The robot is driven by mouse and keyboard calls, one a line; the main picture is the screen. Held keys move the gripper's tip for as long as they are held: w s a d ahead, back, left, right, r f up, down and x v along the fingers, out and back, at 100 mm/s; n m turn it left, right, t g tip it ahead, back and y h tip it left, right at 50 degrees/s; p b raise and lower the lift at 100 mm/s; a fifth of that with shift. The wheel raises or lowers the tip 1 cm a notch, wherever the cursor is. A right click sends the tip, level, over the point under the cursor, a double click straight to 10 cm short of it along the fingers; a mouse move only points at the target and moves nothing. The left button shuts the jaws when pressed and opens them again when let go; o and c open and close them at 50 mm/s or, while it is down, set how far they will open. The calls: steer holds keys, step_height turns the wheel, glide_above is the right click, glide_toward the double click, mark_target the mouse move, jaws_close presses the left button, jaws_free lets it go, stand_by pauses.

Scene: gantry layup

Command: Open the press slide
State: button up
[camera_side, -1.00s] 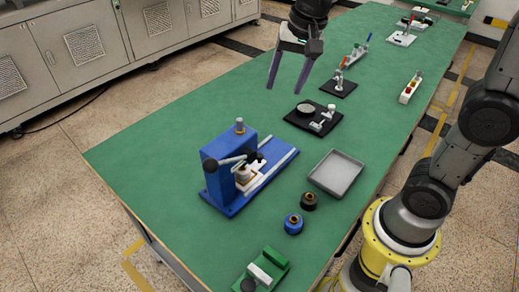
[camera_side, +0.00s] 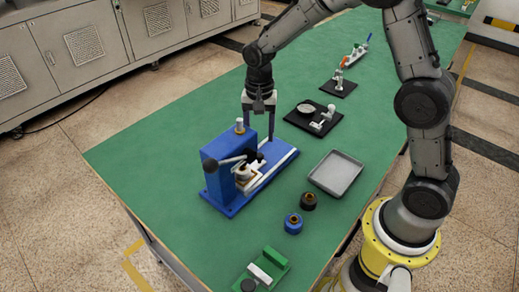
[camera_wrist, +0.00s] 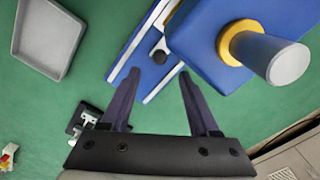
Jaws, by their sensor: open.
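The blue press (camera_side: 228,165) stands on the green table, with a lever with a dark knob and a metal post on top. Its slide (camera_side: 262,174) is a pale rail along the blue base, with a small white and brown fixture (camera_side: 246,172) under the press head. My gripper (camera_side: 259,122) points down behind and above the press, fingers apart and empty. In the wrist view my gripper (camera_wrist: 155,82) has its open fingers over the blue base (camera_wrist: 130,65) beside the press head (camera_wrist: 205,45). A dark knob shows just beyond the fingers. Contact with the press cannot be told.
A grey tray (camera_side: 336,173) lies right of the press. A green fixture (camera_side: 265,269) is at the near edge. A black plate with parts (camera_side: 312,117) lies behind.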

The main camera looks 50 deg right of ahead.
mark_target(259, 154)
step_height(259, 154, down, 7)
steer(key=shift+r, duration=0.15)
jaws_close()
stand_by(0.5)
stand_by(1.0)
